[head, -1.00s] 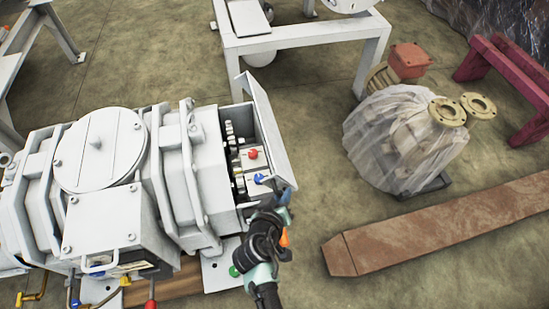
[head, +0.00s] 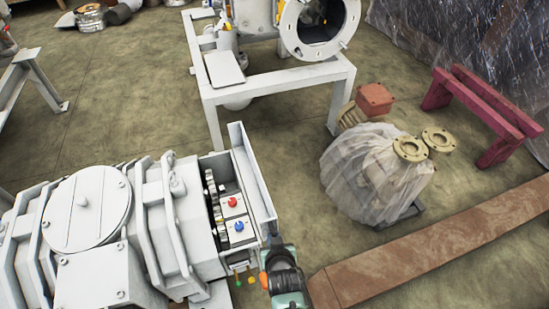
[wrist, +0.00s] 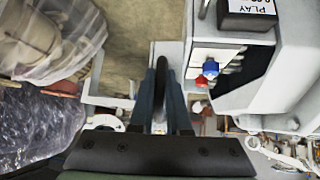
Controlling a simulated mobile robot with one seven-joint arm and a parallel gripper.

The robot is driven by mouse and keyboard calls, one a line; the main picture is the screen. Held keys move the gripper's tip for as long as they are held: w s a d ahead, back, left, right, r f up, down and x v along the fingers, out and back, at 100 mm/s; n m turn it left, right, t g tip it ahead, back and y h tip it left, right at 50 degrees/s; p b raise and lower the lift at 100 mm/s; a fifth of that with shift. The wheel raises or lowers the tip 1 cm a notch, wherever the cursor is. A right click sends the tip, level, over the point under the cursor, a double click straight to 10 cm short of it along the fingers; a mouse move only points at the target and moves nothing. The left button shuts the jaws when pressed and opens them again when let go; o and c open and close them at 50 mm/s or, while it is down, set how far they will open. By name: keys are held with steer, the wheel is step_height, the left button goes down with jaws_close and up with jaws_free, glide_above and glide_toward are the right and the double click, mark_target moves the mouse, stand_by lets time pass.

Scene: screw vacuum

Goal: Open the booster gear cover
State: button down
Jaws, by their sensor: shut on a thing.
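The booster gear cover (head: 253,175) is a flat white panel at the right end of the white machine (head: 150,225). It stands swung away from the machine's end, leaving a gap. Dark gears (head: 213,195) and two blocks with a red knob (head: 232,202) and a blue knob (head: 239,226) show inside. My gripper (head: 274,241) is at the cover's near end, shut on its edge. In the wrist view, my gripper (wrist: 160,75) has its fingers around a thin dark edge, with the blue knob (wrist: 210,69) to the right. The exact contact is hard to see.
A plastic-wrapped pump (head: 370,175) stands on the floor to the right. A rusty beam (head: 430,250) lies near my arm. A white frame (head: 275,85) and a red stand (head: 480,110) are farther back. Floor between cover and pump is clear.

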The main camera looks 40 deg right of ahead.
stand_by(0.3)
steer(key=c, duration=0.9)
jaws_free()
steer(key=p+v, duration=0.5)
steer(key=v, duration=0.8)
steer(key=shift+p, duration=0.4)
steer(key=shift+f, duration=0.1)
